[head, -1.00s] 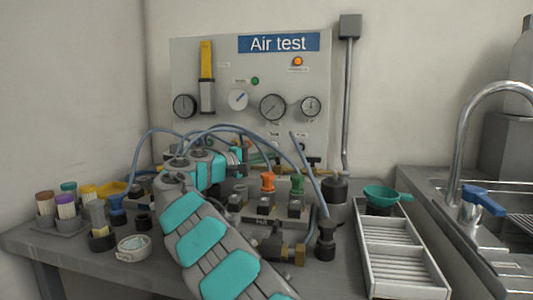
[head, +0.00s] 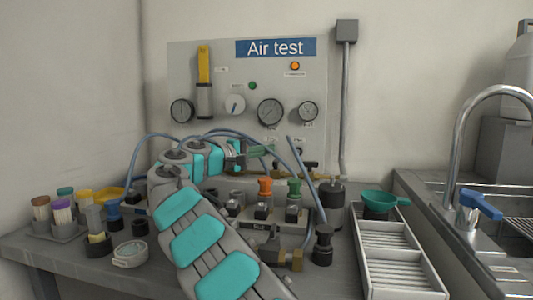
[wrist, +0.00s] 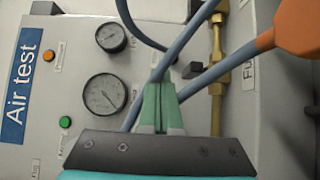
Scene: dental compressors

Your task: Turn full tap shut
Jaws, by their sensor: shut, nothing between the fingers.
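My gripper (head: 264,150) is shut and empty in front of the lower part of the Air test panel. In the wrist view its green fingers (wrist: 160,88) are together, with blue hoses crossing just beyond them. A brass pipe line (wrist: 217,75) runs beside the fingers, apart from them in the picture. A partly cut-off label starting "FU" (wrist: 250,72) is next to this line. A small dark part (wrist: 192,70) by the brass could be the full tap's handle, but I cannot tell. In the head view a black tap handle (head: 313,164) shows low on the panel.
Blue hoses arch over the bench around my arm. A white tray (head: 432,272) with a green funnel (head: 378,198) is right, beside the sink. Cups crowd the left.

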